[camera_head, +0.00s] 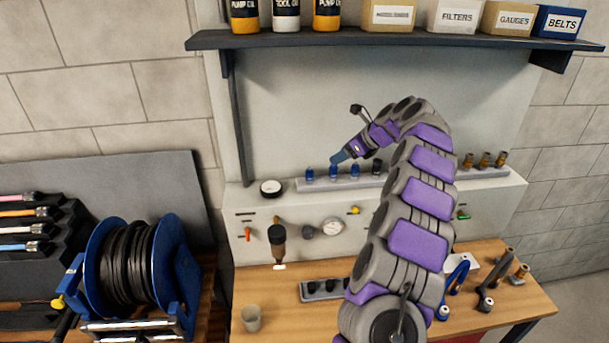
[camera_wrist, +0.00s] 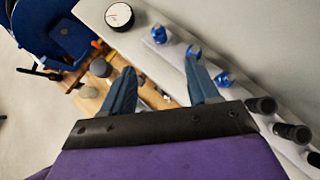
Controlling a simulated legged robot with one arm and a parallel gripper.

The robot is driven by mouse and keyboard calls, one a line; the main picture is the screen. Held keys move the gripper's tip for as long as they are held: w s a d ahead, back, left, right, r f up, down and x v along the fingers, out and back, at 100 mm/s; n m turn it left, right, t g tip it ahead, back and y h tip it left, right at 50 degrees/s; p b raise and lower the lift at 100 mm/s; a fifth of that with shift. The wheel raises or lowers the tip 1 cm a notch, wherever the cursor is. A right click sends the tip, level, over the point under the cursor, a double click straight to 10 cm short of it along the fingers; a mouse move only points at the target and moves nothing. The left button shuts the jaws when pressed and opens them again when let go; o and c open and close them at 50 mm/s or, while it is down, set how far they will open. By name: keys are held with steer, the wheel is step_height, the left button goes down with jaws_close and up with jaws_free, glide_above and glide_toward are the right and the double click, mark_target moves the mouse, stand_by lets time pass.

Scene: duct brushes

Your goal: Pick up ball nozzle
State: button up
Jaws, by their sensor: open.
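Small blue nozzle-like pieces stand in a row on a pale strip on the wall ledge: a left one (camera_head: 309,174), a middle one (camera_head: 333,172) and a right one (camera_head: 355,170). They also show in the wrist view, with one beyond the fingers (camera_wrist: 158,34) and one right of them (camera_wrist: 224,78). Another is partly hidden by the right fingertip. I cannot tell for sure which piece is the ball nozzle. My gripper (camera_head: 339,157) is above the row, near the middle piece. In the wrist view it is open (camera_wrist: 160,65), with nothing held between its blue fingers.
Dark pieces (camera_wrist: 292,132) stand farther along the strip, and brass pieces (camera_head: 485,160) at the ledge's right. A round black-rimmed dial (camera_head: 270,187) sits left. A shelf (camera_head: 400,40) overhangs the ledge. Below are a wooden bench (camera_head: 285,315) and a hose reel (camera_head: 130,270).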

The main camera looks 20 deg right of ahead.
mark_target(312, 170)
steer(key=b+x, duration=0.1)
steer(key=x, duration=1.6)
steer(key=shift+w+a+f, duration=0.1)
steer(key=shift+w, duration=0.1)
steer(key=shift+c, duration=0.4)
jaws_close()
steer(key=shift+r, duration=0.25)
